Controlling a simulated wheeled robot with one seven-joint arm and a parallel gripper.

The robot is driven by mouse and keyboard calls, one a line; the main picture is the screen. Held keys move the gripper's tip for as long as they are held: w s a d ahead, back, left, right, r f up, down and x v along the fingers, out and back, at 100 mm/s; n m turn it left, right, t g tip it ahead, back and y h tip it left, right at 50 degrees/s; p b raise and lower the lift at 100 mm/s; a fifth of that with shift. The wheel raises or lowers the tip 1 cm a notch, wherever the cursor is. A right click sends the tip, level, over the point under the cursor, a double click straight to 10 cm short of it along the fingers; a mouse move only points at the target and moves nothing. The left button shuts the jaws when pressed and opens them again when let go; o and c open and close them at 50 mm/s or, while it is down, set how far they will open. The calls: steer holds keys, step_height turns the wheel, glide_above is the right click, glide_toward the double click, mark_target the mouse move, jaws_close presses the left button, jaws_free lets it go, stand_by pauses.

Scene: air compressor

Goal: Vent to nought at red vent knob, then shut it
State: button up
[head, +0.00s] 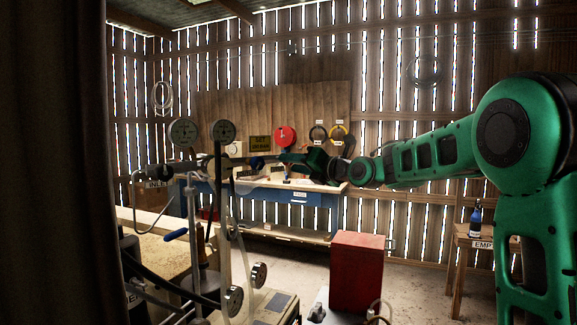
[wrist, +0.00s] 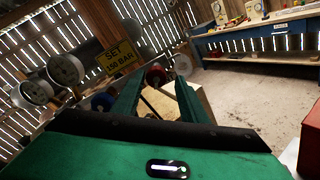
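A red knob (wrist: 155,75) shows in the wrist view just beyond and between the two finger ends of my gripper (wrist: 158,90). The fingers stand apart with a gap between them, and I see nothing held. Whether a finger touches the knob I cannot tell. A blue knob (wrist: 103,102) sits left of the fingers. In the head view my gripper (head: 283,160) reaches leftward, close to the blue knob (head: 257,163); the red knob is not clearly made out there. Two round gauges (head: 183,131) (head: 223,131) stand to the left; their needles are too small to read.
A yellow "SET 150 BAR" sign (wrist: 117,57) stands behind the knobs. A red disc (head: 285,136) shows above my gripper. A blue workbench (head: 320,197) stands at the back, and a red box (head: 357,270) in front. Pipes and handwheels (head: 233,300) crowd the lower left. Open floor lies right of the box.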

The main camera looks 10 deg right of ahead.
steer(key=shift+r, duration=0.2)
steer(key=v, duration=0.6)
steer(key=shift+s, duration=0.1)
stand_by(0.4)
